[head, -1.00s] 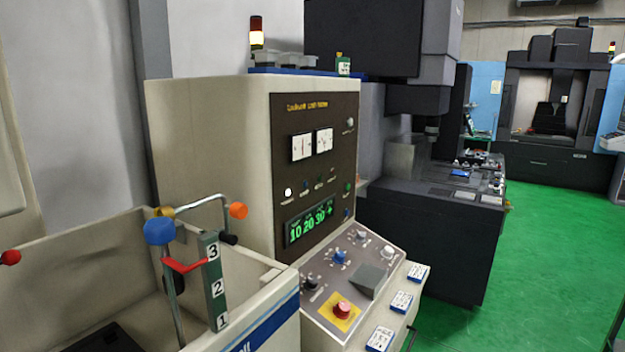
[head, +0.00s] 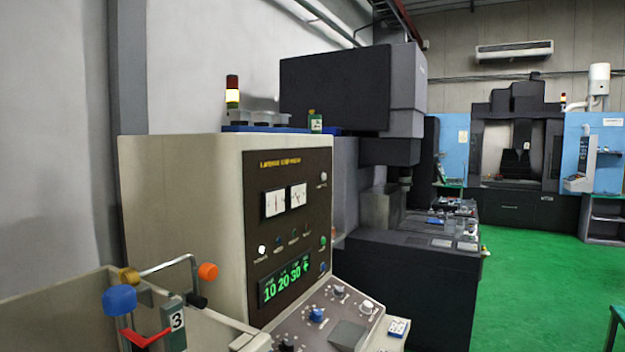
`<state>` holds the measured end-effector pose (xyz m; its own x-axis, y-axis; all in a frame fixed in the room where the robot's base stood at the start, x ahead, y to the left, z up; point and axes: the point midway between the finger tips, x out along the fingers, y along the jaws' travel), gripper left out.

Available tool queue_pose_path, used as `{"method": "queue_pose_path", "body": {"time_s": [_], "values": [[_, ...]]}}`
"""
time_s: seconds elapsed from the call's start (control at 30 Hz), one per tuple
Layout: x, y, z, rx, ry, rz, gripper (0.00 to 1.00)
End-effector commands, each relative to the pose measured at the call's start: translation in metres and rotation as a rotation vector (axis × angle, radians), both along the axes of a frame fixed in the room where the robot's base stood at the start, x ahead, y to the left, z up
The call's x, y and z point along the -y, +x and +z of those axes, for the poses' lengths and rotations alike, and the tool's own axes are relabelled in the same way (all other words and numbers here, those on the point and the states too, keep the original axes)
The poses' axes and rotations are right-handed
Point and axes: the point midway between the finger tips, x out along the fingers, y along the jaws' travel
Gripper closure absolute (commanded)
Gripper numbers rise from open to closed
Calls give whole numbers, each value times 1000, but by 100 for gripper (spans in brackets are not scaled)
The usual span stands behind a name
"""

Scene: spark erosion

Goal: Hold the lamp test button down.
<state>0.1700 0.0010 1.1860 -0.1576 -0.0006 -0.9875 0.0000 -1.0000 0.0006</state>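The beige control cabinet (head: 185,225) stands at centre left in the head view. Its dark brown panel (head: 262,190) carries two white dial meters and a green digital display (head: 285,278) reading 10 20 30 and a further symbol. Between them is a row of small buttons or lamps, with a bright white one (head: 262,249) at its left end. Along the panel's right edge are a pale round knob or button (head: 323,176), a green one (head: 323,241) and a blue one (head: 323,267). The labels are too small to read, so I cannot tell which is the lamp test button. My gripper is not in view.
A sloped console (head: 320,320) with knobs juts out below the panel. A dark machine (head: 410,280) stands behind right. Green floor (head: 540,290) is clear at right.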

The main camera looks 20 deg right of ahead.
Motion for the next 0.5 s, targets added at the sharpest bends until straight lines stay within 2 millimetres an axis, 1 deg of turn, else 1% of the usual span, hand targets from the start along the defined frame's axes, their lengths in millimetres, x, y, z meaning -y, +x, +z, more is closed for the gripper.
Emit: {"method": "queue_pose_path", "body": {"time_s": [0.03, 0.07, 0.5], "values": [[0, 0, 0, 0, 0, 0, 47], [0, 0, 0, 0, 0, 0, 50], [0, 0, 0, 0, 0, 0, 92]]}}
